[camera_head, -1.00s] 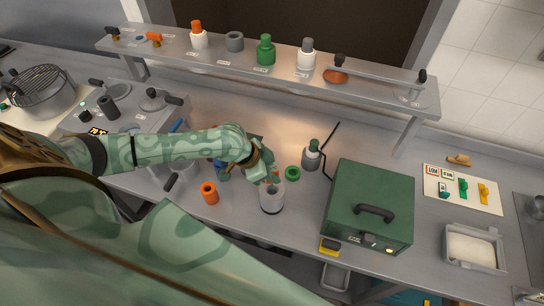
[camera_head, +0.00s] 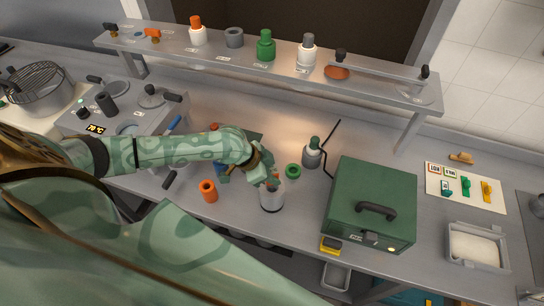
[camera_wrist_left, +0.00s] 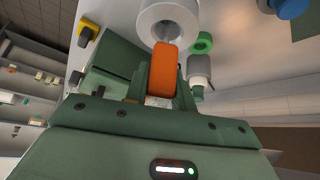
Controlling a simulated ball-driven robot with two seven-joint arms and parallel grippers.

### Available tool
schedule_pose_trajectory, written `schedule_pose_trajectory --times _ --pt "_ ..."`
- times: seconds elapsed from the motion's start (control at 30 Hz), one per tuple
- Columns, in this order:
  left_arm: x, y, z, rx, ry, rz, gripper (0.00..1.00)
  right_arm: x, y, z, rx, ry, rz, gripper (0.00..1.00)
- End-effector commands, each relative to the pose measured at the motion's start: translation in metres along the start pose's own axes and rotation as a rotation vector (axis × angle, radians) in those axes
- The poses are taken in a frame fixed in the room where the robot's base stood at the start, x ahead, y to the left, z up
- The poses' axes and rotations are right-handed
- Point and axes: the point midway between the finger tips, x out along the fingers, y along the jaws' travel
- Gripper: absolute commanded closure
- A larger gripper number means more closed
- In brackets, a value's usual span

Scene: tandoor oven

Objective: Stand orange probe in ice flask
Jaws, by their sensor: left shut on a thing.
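In the left wrist view the probe's orange handle (camera_wrist_left: 163,70) sits between the two green fingers (camera_wrist_left: 161,80). The flask's thick pale rim (camera_wrist_left: 150,18) and dark round mouth show just beyond the handle. My right gripper is not in view.
An orange hollow cylinder (camera_head: 208,190) stands left of the flask. A green ring (camera_head: 293,171) and a green-capped bottle (camera_head: 313,154) are behind it to the right. A green box with a handle (camera_head: 370,200) stands to the right. A raised shelf (camera_head: 280,68) spans the back.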

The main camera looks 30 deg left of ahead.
Motion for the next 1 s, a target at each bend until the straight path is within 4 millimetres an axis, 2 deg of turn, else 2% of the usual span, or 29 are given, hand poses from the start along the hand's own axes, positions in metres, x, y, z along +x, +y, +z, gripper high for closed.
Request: schedule_pose_trajectory --times 1.0 --pt "0.022 0.000 0.014 0.001 0.000 0.000 1.00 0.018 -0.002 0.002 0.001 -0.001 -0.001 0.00"
